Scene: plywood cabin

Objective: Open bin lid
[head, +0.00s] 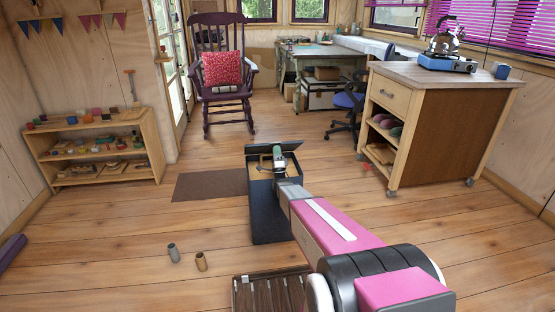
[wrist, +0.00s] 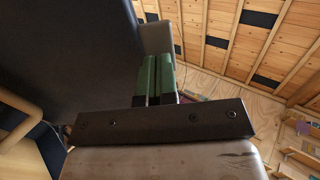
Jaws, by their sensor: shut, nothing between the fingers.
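The bin (head: 263,215) is a tall dark blue-black box on the floor in the middle of the head view. Its dark lid (head: 257,149) stands raised at the far side, and part of the opening shows with something tan inside. My gripper (head: 278,153) is over the opening, in front of the lid, and hides part of both. In the wrist view my gripper's green fingers (wrist: 155,76) are together with nothing between them. A large dark panel, seemingly the lid (wrist: 65,45), fills the upper left there, close to the fingers; I cannot tell whether they touch.
A brown mat (head: 210,185) lies left of the bin. Two small cups (head: 201,261) stand on the floor nearer me. A wheeled wooden cabinet (head: 440,130) stands to the right, a rocking chair (head: 221,75) behind, and a low shelf (head: 98,150) at left.

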